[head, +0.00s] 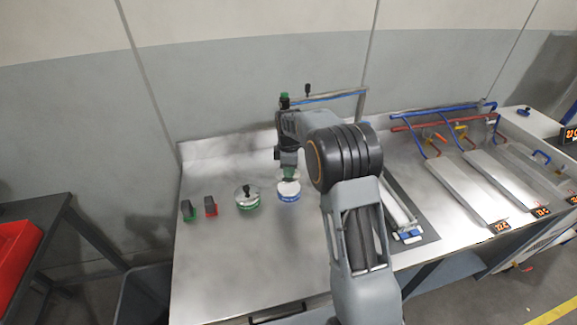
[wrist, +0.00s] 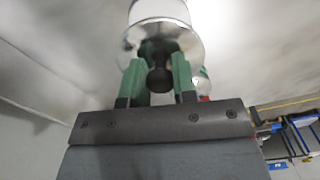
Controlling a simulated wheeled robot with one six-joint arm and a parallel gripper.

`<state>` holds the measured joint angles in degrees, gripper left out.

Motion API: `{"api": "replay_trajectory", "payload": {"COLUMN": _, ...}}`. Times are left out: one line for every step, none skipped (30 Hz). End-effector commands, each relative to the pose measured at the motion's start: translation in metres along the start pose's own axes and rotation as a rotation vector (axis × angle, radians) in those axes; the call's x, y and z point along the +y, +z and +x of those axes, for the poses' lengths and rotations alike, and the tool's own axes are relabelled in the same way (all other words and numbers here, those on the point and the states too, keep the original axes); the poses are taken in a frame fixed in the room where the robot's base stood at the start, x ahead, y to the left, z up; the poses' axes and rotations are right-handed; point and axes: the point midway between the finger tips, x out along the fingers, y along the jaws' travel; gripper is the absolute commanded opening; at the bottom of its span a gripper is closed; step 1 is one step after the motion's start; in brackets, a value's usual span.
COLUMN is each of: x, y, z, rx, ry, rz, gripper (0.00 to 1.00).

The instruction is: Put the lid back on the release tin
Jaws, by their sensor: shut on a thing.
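My gripper (head: 289,174) is over the blue-labelled tin (head: 288,197) on the steel bench. In the wrist view my gripper's green fingers (wrist: 157,66) are shut on the black knob of a shiny metal lid (wrist: 132,37). A pale round body shows beyond the lid, at the top of that view. In the head view the lid is hard to separate from the tin's pale top, so I cannot tell if it is seated or just above the rim. A green-labelled tin (head: 248,204) with a black-knobbed lid stands to the left.
A green-and-black item (head: 188,211) and a red-and-black item (head: 211,206) stand left of the tins. A dark mat (head: 424,224) with a long tool lies right of my arm. Long metal plates (head: 466,189) lie farther right. The front left of the bench is clear.

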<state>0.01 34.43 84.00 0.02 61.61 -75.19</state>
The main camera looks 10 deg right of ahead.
Motion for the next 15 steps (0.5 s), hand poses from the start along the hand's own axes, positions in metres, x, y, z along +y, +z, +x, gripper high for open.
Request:
{"api": "replay_trajectory", "payload": {"x": 0.0, "y": 0.001, "z": 0.005, "rx": 0.0, "ry": 0.0, "rz": 0.001, "gripper": 0.03}}
{"api": "replay_trajectory", "payload": {"x": 0.0, "y": 0.001, "z": 0.007, "rx": 0.0, "ry": 0.0, "rz": 0.001, "gripper": 0.03}}
{"api": "replay_trajectory", "payload": {"x": 0.0, "y": 0.001, "z": 0.01, "rx": 0.0, "ry": 0.0, "rz": 0.002, "gripper": 0.03}}
{"api": "replay_trajectory", "payload": {"x": 0.0, "y": 0.001, "z": 0.012, "rx": 0.0, "ry": 0.0, "rz": 0.002, "gripper": 0.03}}
{"api": "replay_trajectory", "payload": {"x": 0.0, "y": 0.001, "z": 0.015, "rx": 0.0, "ry": 0.0, "rz": 0.002, "gripper": 0.03}}
{"api": "replay_trajectory", "payload": {"x": 0.0, "y": 0.001, "z": 0.018, "rx": 0.0, "ry": 0.0, "rz": 0.003, "gripper": 0.03}}
{"api": "replay_trajectory", "payload": {"x": 0.0, "y": 0.002, "z": 0.021, "rx": 0.0, "ry": 0.0, "rz": 0.003, "gripper": 0.03}}
{"api": "replay_trajectory", "payload": {"x": 0.0, "y": 0.002, "z": 0.023, "rx": 0.0, "ry": 0.0, "rz": 0.003, "gripper": 0.03}}
{"api": "replay_trajectory", "payload": {"x": 0.0, "y": 0.002, "z": 0.027, "rx": 0.0, "ry": 0.0, "rz": 0.003, "gripper": 0.03}}
{"api": "replay_trajectory", "payload": {"x": 0.001, "y": 0.002, "z": 0.03, "rx": 0.0, "ry": 0.0, "rz": 0.003, "gripper": 0.03}}
{"api": "replay_trajectory", "payload": {"x": 0.0, "y": 0.002, "z": 0.033, "rx": 0.0, "ry": 0.0, "rz": 0.003, "gripper": 0.03}}
{"api": "replay_trajectory", "payload": {"x": 0.0, "y": 0.002, "z": 0.036, "rx": 0.0, "ry": 0.0, "rz": 0.003, "gripper": 0.03}}
{"api": "replay_trajectory", "payload": {"x": 0.0, "y": 0.002, "z": 0.039, "rx": 0.0, "ry": 0.0, "rz": 0.003, "gripper": 0.03}}
{"api": "replay_trajectory", "payload": {"x": 0.0, "y": 0.002, "z": 0.041, "rx": 0.0, "ry": -0.001, "rz": 0.003, "gripper": 0.03}}
{"api": "replay_trajectory", "payload": {"x": 0.0, "y": 0.002, "z": 0.045, "rx": 0.0, "ry": -0.001, "rz": 0.003, "gripper": 0.03}}
